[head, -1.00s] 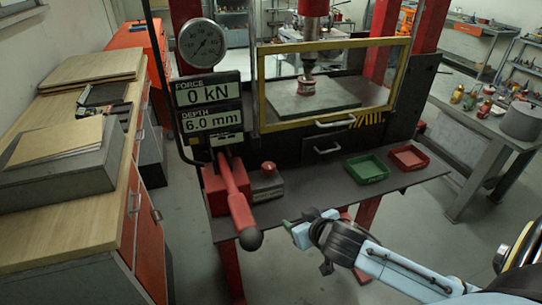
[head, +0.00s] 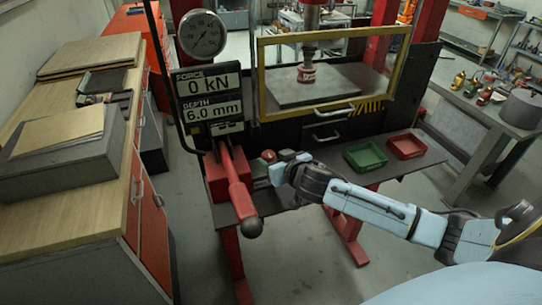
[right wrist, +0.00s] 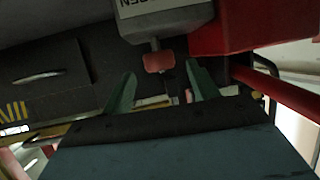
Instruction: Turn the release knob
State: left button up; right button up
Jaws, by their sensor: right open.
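The red release knob (head: 268,156) sits on a small grey block beside the red lever base on the press shelf. In the right wrist view the knob (right wrist: 159,62) sticks out on a short stem from the grey block (right wrist: 165,20), whose label is only partly readable. My right gripper (head: 278,168) is at the knob and partly hides the block in the head view. Its two green fingers (right wrist: 160,84) are open, one on each side of the knob's line, with a gap to it. I cannot tell whether the fingertips reach around the knob. My left gripper is not in view.
A red lever (head: 236,187) with a dark ball end slants out just left of my right gripper. A green tray (head: 365,157) and a red tray (head: 407,146) stand right on the shelf. The display (head: 209,96) reads 0 kN and 6.0 mm.

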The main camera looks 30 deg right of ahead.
jog(key=shift+x, duration=1.4)
jog(key=c, duration=1)
